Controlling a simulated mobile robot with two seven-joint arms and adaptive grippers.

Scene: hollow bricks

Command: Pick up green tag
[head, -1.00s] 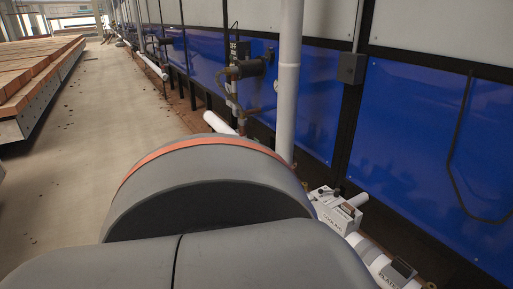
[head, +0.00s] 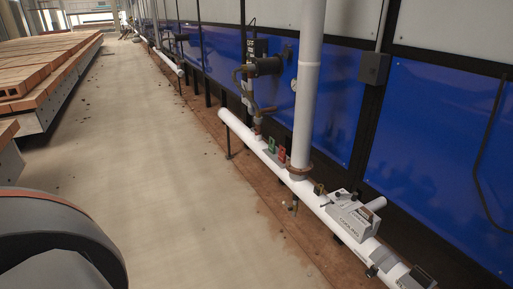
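A small green tag (head: 272,145) is on the white horizontal pipe (head: 318,206), left of the tall vertical pipe. A red tag (head: 281,154) is right beside it. Both are small in the head view, and how they are fixed to the pipe cannot be made out. Neither of my grippers is in view. A grey rounded part of my own arm with an orange band shows at the lower left, apart from the pipe.
A tall white vertical pipe (head: 306,95) rises from the horizontal pipe. A white labelled box (head: 354,222) sits on the pipe at the right. Stacked bricks (head: 45,72) line the left. The concrete floor (head: 165,165) between is clear. A blue panelled wall (head: 425,145) stands behind the pipe.

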